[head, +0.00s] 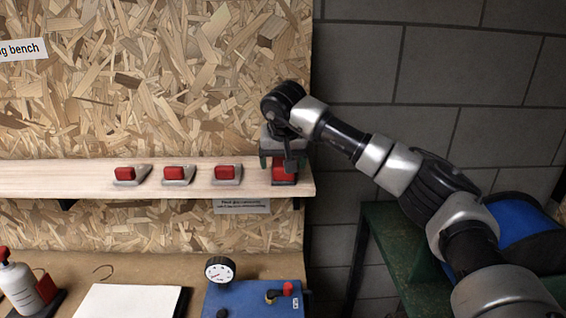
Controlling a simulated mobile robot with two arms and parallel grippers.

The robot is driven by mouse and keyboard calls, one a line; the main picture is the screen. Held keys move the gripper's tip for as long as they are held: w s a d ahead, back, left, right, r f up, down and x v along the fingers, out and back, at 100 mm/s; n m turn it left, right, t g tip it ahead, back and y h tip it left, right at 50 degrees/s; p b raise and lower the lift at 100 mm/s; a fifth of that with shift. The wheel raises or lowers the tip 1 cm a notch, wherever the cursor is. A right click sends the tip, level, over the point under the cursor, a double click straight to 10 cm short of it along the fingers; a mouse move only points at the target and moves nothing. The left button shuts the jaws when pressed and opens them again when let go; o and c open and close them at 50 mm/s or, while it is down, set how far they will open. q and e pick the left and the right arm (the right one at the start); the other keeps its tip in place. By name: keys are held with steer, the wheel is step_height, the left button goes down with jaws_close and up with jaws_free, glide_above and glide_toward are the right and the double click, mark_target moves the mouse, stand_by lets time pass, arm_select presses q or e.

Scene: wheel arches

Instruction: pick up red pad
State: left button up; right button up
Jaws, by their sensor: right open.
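A red pad (285,174) stands at the right end of a pale wooden shelf (70,180), on a dark base. My right gripper (284,160) is right over it, pointing down, with its fingers apart on either side of the pad's top. I cannot tell whether the fingers touch it. The gripper hides the pad's upper part. Three more red pads, a left one (125,174), a middle one (175,173) and a right one (225,172), sit in grey holders further left on the shelf. My left gripper is not in view.
A chipboard wall (150,80) rises behind the shelf. Below, the bench holds a blue box (250,300) with a gauge (220,269), a white sheet (130,302) and a white bottle (18,285). A blue drum (520,235) stands at right on a green stand (395,245).

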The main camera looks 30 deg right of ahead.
stand_by(0.3)
steer(key=shift+f, duration=0.25)
stand_by(0.4)
steer(key=c, duration=0.9)
steer(key=shift+r, duration=0.1)
steer(key=shift+r, duration=0.2)
step_height(320, 180, up, 4)
steer(key=shift+f+b, duration=0.2)
steer(key=shift+b, duration=0.7)
steer(key=s+a+r+b, duration=0.3)
steer(key=s+r, duration=0.4)
steer(key=s, duration=0.4)
steer(key=shift+s+a+r, duration=0.15)
steer(key=shift+a+r, duration=0.05)
